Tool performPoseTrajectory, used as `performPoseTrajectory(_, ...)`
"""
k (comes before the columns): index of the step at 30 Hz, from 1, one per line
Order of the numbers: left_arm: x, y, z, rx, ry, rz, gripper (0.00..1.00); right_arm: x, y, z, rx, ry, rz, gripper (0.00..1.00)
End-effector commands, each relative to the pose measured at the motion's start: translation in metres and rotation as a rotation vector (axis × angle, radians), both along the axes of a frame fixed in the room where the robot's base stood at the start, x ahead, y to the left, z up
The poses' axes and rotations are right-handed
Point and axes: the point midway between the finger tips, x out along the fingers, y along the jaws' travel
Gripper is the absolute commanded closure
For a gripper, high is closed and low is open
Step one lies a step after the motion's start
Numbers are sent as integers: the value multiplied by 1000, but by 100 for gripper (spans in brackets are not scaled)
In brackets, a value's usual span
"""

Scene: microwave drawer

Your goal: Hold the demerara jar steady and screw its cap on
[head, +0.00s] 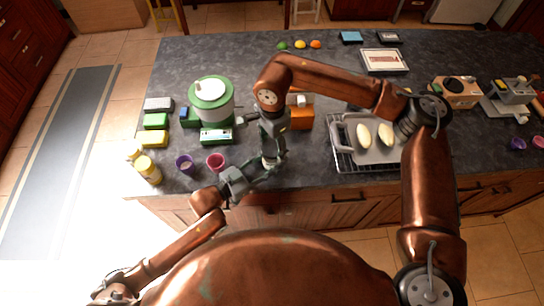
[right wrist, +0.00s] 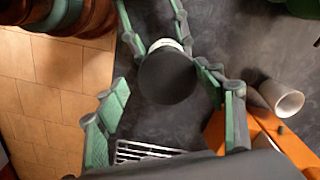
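The demerara jar (head: 268,163) is a small pale jar near the counter's front edge, mostly hidden by my grippers. In the right wrist view its white side (right wrist: 166,45) shows past its dark round cap (right wrist: 168,78). The cap is over the jar's top; whether it is threaded on cannot be told. My left gripper (head: 262,176) comes in low from the left, with its fingers on both sides of the jar, seemingly gripping it. My right gripper (head: 270,152) points down above the jar. Its green-padded fingers (right wrist: 165,100) are spread around the cap, with a clear gap at the left finger.
Behind are a green-and-white container (head: 211,102) and an orange box (head: 301,118). A tray (head: 346,151) with two pale loaves lies right. Yellow jars (head: 148,170) stand at the left corner.

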Motion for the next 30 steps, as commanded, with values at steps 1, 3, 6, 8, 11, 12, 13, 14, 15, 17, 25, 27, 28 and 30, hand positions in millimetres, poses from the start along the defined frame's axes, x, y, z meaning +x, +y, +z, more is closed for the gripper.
performPoseTrajectory(1,0,0,0,0,0,-1,100,0,0,0,0,0,63,37)
performPoseTrajectory(3,0,-1,0,-1,0,-1,100,0,0,0,2,0,151,37)
performPoseTrajectory(6,-1,-1,1,-1,0,-1,100,0,0,0,2,0,241,37)
performPoseTrajectory(8,-1,-1,1,-2,-1,-1,100,0,0,0,2,-1,270,37)
performPoseTrajectory(11,-1,-1,1,-2,-1,-2,100,0,0,0,1,-2,323,37)
performPoseTrajectory(12,-1,-1,1,-2,-1,-2,100,0,0,0,1,-1,362,37)
performPoseTrajectory(13,-1,-1,1,-3,-2,-2,100,0,0,0,1,-1,399,37)
performPoseTrajectory(14,-1,-1,1,-3,-2,-2,100,0,0,0,1,-1,438,37)
performPoseTrajectory(15,-1,-1,1,-3,-2,-2,100,0,0,0,1,-1,492,37)
performPoseTrajectory(17,-1,-1,1,-3,-2,-2,100,0,0,0,2,-1,563,37)
performPoseTrajectory(25,-1,-1,1,-2,-2,-2,100,1,0,0,2,-1,741,37)
performPoseTrajectory(27,-1,-1,1,-2,-2,-2,100,1,0,0,2,-1,825,37)
performPoseTrajectory(28,-1,-1,1,-2,-2,-2,100,1,0,0,2,-1,866,37)
performPoseTrajectory(30,-1,-1,1,-2,-2,-2,100,1,0,0,2,-1,952,37)
